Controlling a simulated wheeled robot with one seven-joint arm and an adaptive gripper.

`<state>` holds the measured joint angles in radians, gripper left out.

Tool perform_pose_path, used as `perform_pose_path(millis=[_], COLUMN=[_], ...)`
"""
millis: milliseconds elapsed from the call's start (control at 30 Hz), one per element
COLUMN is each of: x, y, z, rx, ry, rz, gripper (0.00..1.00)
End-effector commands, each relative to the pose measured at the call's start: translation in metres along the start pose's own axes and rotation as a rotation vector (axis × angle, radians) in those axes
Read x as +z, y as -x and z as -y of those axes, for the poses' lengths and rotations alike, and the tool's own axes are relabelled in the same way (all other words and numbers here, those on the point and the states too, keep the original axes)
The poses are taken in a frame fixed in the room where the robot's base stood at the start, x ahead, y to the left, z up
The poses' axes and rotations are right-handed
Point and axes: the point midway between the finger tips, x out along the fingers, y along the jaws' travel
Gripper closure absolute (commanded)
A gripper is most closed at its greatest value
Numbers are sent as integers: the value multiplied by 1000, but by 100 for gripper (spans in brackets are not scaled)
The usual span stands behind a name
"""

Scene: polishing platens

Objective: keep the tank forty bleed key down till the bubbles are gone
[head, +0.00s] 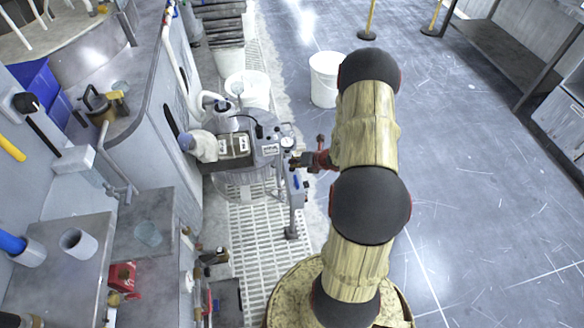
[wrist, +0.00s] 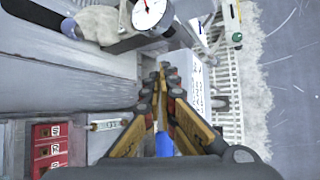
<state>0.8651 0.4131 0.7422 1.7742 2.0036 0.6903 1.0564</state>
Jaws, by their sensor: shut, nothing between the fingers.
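My gripper (wrist: 163,72) is shut and empty in the wrist view, its fingertips together in front of a pale grey panel. In the head view my gripper (head: 298,161) reaches left to the side of the tank unit, just below a round white gauge (head: 287,142). The gauge also shows in the wrist view (wrist: 151,12), beyond the fingertips. A red block (wrist: 50,146) with several white number labels is at lower left in the wrist view; I cannot read them surely. I cannot tell which part is the tank forty bleed key, or whether the fingertips touch anything. No bubbles can be made out.
A blue part (wrist: 164,145) shows between my finger links. A small clear tube (wrist: 109,124) sits beside the red block. A white bucket (head: 324,78) stands on the floor behind my arm. The floor to the right (head: 480,200) is clear.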

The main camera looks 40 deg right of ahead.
Motion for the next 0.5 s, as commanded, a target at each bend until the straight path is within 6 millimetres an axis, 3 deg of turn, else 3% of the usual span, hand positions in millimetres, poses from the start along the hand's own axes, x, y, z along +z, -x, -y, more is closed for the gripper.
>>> perform_pose_path(millis=[500], x=[5], y=[7], z=[-5], rx=[0], ry=[0], rz=[1], gripper=[100])
